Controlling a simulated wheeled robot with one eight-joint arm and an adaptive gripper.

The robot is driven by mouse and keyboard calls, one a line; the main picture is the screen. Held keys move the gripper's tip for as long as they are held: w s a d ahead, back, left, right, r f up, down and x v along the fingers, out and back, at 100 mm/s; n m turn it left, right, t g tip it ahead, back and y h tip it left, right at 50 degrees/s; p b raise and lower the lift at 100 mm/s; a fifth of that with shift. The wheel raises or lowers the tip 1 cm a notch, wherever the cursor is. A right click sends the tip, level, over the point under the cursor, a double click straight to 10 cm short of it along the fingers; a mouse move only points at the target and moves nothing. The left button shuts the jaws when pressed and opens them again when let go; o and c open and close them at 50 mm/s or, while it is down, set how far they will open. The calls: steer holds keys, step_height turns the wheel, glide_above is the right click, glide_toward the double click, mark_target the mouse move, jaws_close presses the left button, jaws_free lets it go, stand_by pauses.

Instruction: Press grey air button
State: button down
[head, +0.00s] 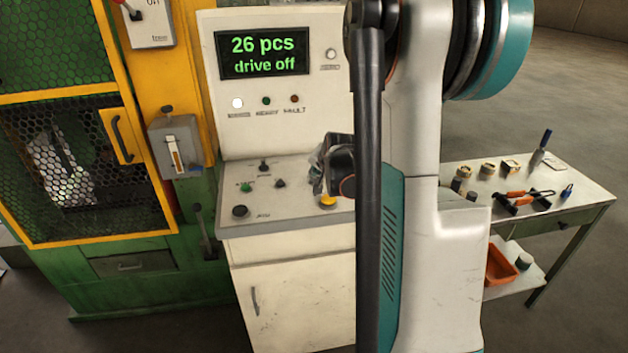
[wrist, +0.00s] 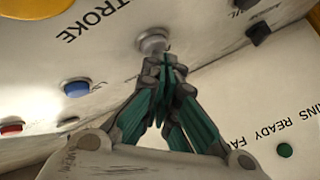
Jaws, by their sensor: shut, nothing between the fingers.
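In the wrist view, a round grey button (wrist: 153,41) stands out from the light control panel (wrist: 110,60). My gripper (wrist: 163,64) is shut and empty, its fingertips right at the near side of this button. I cannot tell whether they touch it. No label for the button is readable. In the head view my gripper (head: 330,168) is low over the sloping console top (head: 290,212), partly hidden by my arm. The grey button cannot be seen there, behind my gripper and arm.
A blue button (wrist: 76,88) and a red button (wrist: 11,128) sit nearby, and a yellow button (head: 328,201) is close to my gripper. The screen (head: 262,53) reads "26 pcs, drive off". A tool table (head: 575,205) stands at the right.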

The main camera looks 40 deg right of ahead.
mark_target(317, 179)
steer(key=shift+f, duration=0.2)
steer(key=shift+r, duration=0.1)
stand_by(0.4)
steer(key=shift+r+p, duration=0.45)
steer(key=shift+r, duration=0.3)
steer(key=shift+r, duration=0.1)
steer(key=shift+r+p, duration=1.75)
steer(key=shift+r, duration=0.65)
